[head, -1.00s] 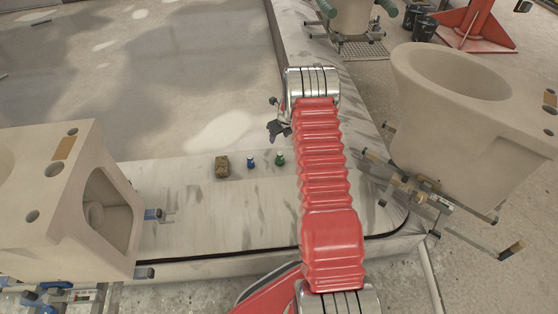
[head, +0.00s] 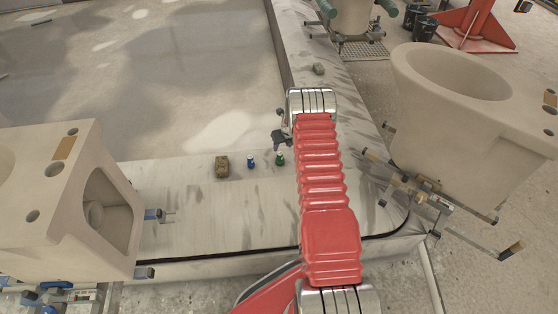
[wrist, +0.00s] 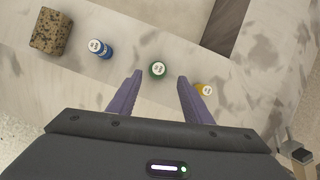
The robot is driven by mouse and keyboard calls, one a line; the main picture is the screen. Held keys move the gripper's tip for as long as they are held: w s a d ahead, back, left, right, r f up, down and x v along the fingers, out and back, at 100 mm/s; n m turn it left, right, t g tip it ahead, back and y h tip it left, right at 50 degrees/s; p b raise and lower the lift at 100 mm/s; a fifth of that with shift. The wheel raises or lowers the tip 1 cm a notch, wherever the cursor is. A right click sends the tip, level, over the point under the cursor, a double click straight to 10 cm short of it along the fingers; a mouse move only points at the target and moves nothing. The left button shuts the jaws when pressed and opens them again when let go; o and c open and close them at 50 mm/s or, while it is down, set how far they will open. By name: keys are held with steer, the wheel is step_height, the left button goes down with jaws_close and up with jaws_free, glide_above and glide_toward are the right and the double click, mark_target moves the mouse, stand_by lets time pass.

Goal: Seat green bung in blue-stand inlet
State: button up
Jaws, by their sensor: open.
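The green bung (head: 280,159) stands on the grey belt, with a white numbered top. In the wrist view the green bung (wrist: 158,69) shows just beyond and between my open fingertips. My gripper (wrist: 159,77) is open with nothing in it. In the head view my gripper (head: 281,139) hangs just above the green bung. The pale ware on the left (head: 60,190) rests on a stand with blue fittings (head: 30,296). Round holes show in the ware, but I cannot tell which is the inlet.
A blue bung (wrist: 102,49) and a speckled brown sponge (wrist: 50,32) are left of the green bung. A yellow bung (wrist: 205,89) sits close by my right finger. Another pale ware (head: 470,110) stands at right. A small grey block (head: 318,69) lies farther back.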

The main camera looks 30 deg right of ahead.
mark_target(280, 153)
steer(key=shift+x, duration=2.85)
steer(key=shift+f, duration=0.1)
steer(key=shift+a+x, duration=0.2)
steer(key=shift+x, duration=2.35)
steer(key=shift+s, duration=0.15)
steer(key=shift+c, duration=0.4)
jaws_close()
